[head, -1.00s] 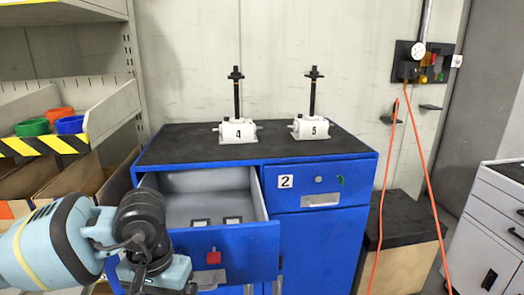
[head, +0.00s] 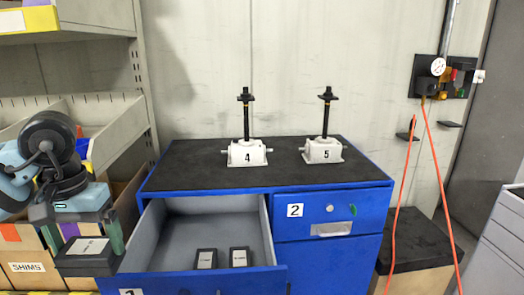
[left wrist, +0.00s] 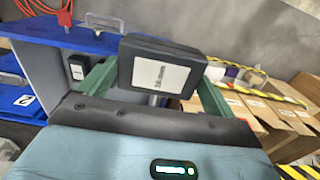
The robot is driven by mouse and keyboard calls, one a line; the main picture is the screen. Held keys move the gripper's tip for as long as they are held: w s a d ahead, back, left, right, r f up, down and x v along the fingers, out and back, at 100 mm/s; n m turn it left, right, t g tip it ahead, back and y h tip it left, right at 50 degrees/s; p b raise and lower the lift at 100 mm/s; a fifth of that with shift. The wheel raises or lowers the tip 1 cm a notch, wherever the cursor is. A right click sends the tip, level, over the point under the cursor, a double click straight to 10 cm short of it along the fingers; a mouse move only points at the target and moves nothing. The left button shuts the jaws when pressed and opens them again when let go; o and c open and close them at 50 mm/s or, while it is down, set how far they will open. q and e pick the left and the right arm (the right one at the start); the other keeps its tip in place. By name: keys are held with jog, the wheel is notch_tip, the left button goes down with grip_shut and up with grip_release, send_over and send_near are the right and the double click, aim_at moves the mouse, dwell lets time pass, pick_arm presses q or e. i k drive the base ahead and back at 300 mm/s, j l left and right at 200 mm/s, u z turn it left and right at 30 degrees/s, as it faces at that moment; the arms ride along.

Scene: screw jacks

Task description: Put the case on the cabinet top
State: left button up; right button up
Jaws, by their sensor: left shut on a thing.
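A black case (head: 88,264) with a white label is held between the green fingers of my left gripper (head: 84,240), left of the open drawer. The case fills the middle of the left wrist view (left wrist: 159,65), with one finger at each side. The blue cabinet has a black cabinet top (head: 205,171), with bare room at its left and front. Two more black cases, a left one (head: 205,258) and a right one (head: 239,256), lie in the open drawer (head: 190,228). My right gripper is not in view.
Screw jack 4 (head: 247,153) and screw jack 5 (head: 323,150) stand toward the back of the top. A shelf with bins (head: 115,133) and cardboard boxes (head: 35,270) is at the left. An orange hose (head: 437,170) hangs at the right.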

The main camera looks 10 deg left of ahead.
aim_at(181, 172)
jog(key=i, duration=1.1)
